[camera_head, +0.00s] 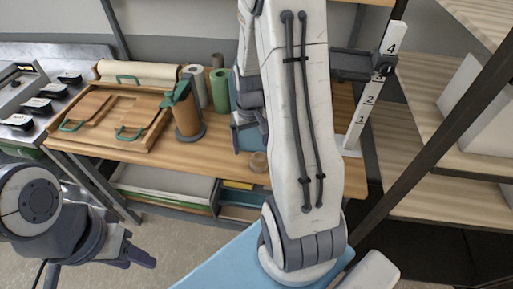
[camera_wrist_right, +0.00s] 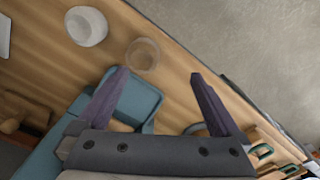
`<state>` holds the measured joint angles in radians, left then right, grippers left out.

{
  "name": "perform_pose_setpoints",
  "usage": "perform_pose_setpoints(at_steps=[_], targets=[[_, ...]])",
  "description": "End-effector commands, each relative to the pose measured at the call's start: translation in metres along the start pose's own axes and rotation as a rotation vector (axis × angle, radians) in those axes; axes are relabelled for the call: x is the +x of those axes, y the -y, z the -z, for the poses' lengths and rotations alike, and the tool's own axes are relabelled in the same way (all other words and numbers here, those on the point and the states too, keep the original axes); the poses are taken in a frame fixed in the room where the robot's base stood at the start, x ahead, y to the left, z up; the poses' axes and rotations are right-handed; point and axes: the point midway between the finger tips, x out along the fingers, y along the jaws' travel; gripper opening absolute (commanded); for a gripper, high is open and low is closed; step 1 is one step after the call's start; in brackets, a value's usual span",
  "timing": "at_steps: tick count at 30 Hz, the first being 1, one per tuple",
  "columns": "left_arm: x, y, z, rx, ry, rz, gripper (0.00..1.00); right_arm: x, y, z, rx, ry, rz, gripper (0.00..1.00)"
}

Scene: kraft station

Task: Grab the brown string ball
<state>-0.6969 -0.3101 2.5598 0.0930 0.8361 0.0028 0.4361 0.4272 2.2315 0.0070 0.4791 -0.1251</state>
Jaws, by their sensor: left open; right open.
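A small round tan thing (camera_head: 258,161) sits near the front edge of the wooden table, just left of my right arm. It also shows in the right wrist view (camera_wrist_right: 142,54), just beyond the fingertips; it looks like the brown string ball, but its texture is unclear. My right gripper (camera_wrist_right: 160,75) is open and empty above the table, its fingers spread and apart from the tan thing. In the head view my right arm partly hides it. My left gripper (camera_head: 138,252) is open and empty at the lower left, off the table.
A teal container (camera_wrist_right: 135,92) lies beneath my right fingers, close to the tan thing. A white round object (camera_wrist_right: 86,26) stands beside it. A brown cylindrical dispenser (camera_head: 187,116), upright rolls (camera_head: 219,90) and a wooden tray (camera_head: 101,130) occupy the table's left. A numbered post (camera_head: 370,95) stands right.

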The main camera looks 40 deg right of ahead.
Motion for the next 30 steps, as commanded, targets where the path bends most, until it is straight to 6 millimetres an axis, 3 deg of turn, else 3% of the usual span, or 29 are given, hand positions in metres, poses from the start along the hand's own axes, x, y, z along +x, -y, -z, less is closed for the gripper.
perform_pose_setpoints(at_steps=[1, 3, 6, 12, 23, 30], targets=[[-0.009, -0.001, 0.0, 0.0, 0.0, 0.0, 0.44, -0.002, -0.015, 0.001, 0.036, 0.005, -0.001, 1.0], [-0.012, -0.001, 0.001, 0.0, 0.0, 0.0, 0.44, 0.002, -0.027, 0.002, 0.062, 0.006, -0.002, 1.0], [-0.014, -0.001, 0.001, 0.0, 0.0, 0.0, 0.44, 0.012, -0.034, 0.002, 0.078, 0.008, -0.002, 1.0], [-0.019, -0.001, 0.001, 0.001, 0.001, 0.0, 0.44, 0.043, -0.034, 0.002, 0.078, 0.009, -0.002, 1.0], [-0.029, -0.002, 0.002, 0.002, 0.0, 0.0, 0.44, 0.069, -0.032, 0.002, 0.077, 0.009, -0.002, 1.0], [-0.042, -0.003, 0.002, 0.005, 0.0, 0.0, 0.44, 0.099, -0.031, 0.003, 0.077, 0.009, -0.002, 1.0]])
